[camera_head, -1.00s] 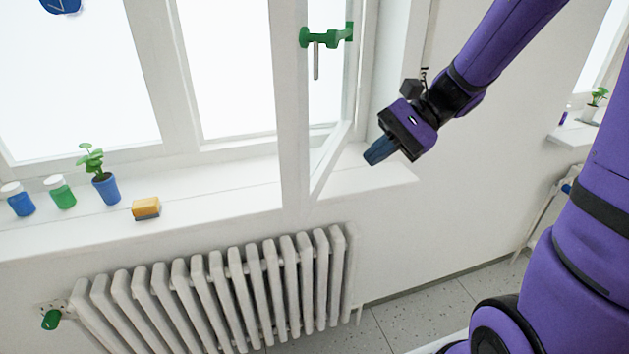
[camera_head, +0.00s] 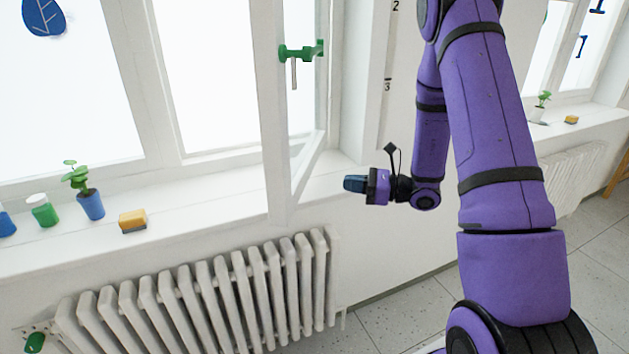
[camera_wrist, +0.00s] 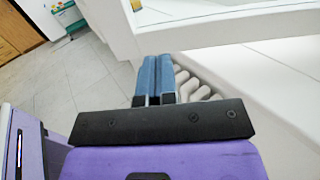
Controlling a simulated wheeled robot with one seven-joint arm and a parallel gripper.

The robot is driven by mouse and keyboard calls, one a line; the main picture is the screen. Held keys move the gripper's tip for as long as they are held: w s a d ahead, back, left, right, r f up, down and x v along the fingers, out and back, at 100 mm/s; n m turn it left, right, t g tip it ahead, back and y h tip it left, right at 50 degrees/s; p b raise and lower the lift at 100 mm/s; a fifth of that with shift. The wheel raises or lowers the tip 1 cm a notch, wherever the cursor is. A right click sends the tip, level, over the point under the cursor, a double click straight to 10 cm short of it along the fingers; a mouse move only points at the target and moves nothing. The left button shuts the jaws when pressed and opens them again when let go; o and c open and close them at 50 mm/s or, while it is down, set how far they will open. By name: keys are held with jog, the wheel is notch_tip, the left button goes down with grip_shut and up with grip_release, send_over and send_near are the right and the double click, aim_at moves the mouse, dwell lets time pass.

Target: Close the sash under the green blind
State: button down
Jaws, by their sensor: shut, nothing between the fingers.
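The sash (camera_head: 277,120) stands open, swung inward over the sill, with a green handle (camera_head: 300,50) on its inner edge. The green blind is not seen in either view. My gripper (camera_head: 347,184) is to the right of the sash's lower corner, apart from it in the head view, level with the front of the sill. Its blue fingers point left, shut and empty. In the wrist view, the shut fingers (camera_wrist: 158,75) are below a white frame bar (camera_wrist: 225,28), which looks like the sash's lower rail; whether they touch it I cannot tell.
A white radiator (camera_head: 200,290) stands under the sill. On the sill (camera_head: 190,205) are an orange sponge (camera_head: 133,220), a potted plant (camera_head: 90,204) and a green jar (camera_head: 42,210), all left of the sash. Speckled floor is free at the lower right.

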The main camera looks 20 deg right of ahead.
aim_at(298, 177)
jog(key=x, duration=1.3)
jog(key=shift+w+a, duration=0.15)
jog(key=shift+a, duration=0.2)
jog(key=shift+w+a, duration=0.1)
